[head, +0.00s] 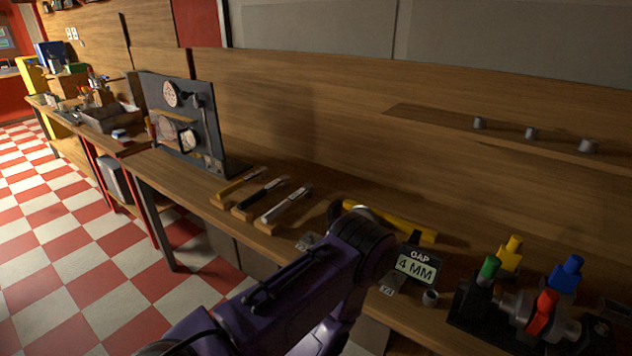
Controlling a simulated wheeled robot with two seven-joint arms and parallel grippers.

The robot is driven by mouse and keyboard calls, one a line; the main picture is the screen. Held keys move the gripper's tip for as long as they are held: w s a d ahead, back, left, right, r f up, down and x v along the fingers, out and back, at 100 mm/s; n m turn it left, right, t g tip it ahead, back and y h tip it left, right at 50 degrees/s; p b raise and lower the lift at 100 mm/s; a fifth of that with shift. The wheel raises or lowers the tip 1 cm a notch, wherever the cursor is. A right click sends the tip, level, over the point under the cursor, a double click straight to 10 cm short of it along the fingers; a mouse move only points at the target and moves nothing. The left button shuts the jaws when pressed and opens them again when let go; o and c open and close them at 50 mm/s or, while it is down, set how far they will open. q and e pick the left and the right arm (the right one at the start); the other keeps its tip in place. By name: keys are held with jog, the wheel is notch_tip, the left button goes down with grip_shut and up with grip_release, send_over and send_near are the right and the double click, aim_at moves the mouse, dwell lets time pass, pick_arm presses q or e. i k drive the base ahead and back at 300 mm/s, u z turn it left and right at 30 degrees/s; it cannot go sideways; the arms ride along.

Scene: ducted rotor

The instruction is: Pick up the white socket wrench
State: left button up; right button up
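The white socket wrench (285,206) lies on a small wooden holder on the workbench, at the right end of a row of three tools. A black-handled tool (260,193) and a yellow tool (238,183) lie beside it to its left, also on wooden blocks. One of my purple arms (300,285) reaches in from the bottom of the head view, and its bend is to the right of the wrench and apart from it in the picture. Neither gripper shows, so I cannot see their fingers.
A dark tool board (182,115) stands behind the tools to the left. A yellow-handled hammer (405,223), a "GAP 4 MM" sign (416,266), a small grey cup (430,298) and a fixture with coloured handles (525,305) are to the right. A wall shelf (450,122) is above.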

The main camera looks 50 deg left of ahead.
aim_at(307, 188)
jog(key=u, duration=3.85)
jog(key=i, duration=2.15)
jog(key=z, duration=3.95)
